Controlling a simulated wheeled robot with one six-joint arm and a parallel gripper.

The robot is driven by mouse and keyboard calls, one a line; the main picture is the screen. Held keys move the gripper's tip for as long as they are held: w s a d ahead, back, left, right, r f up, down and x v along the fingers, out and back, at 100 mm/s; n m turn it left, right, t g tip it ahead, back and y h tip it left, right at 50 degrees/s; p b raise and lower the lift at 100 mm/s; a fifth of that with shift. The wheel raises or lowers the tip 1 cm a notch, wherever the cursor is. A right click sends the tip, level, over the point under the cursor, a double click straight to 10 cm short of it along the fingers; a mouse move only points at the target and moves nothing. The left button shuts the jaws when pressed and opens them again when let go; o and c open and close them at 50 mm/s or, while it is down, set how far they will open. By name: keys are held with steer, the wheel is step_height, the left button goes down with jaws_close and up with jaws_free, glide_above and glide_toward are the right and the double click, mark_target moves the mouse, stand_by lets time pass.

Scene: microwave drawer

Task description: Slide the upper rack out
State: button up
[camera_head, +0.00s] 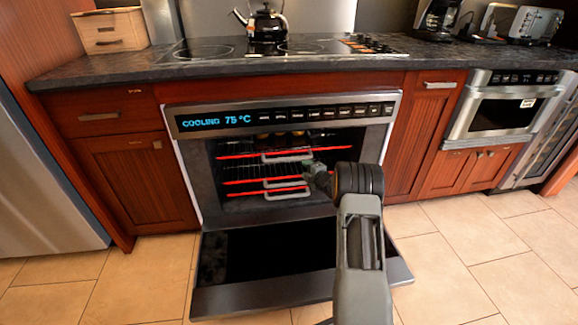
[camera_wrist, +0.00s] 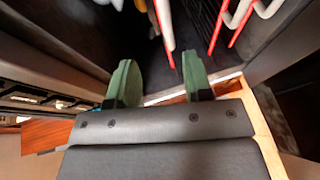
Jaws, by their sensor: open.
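The oven (camera_head: 208,160) stands with its door (camera_head: 260,295) folded down. Inside, the upper rack (camera_head: 240,155) has a red front bar and a pale grey loop handle (camera_head: 287,157). The lower rack (camera_head: 245,182) sits below with a similar bar and handle. Both racks appear to be inside the cavity. My gripper (camera_head: 310,170) is in front of the oven opening, near the right ends of the handles. In the wrist view my gripper (camera_wrist: 160,78) has its two green fingers apart with nothing between them. The upper rack's red bar (camera_wrist: 164,22) lies ahead of the fingertips, apart from them.
The open door juts out low below my arm. The oven's right frame (camera_head: 378,150) is close beside my gripper. A countertop (camera_head: 130,72) with a cooktop and kettle (camera_head: 265,22) is above. Tiled floor (camera_head: 490,265) is free at the right.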

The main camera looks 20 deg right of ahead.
mark_target(290, 160)
steer(key=b+x, duration=0.1)
steer(key=x, duration=0.3)
steer(key=b+x, duration=0.2)
steer(key=x, duration=0.1)
steer(key=f+b+x, duration=0.1)
steer(key=x, duration=0.3)
steer(key=shift+w+a+f, duration=0.15)
steer(key=shift+w, duration=0.1)
steer(key=shift+b+x, duration=0.7)
steer(key=shift+x, duration=0.3)
jaws_close()
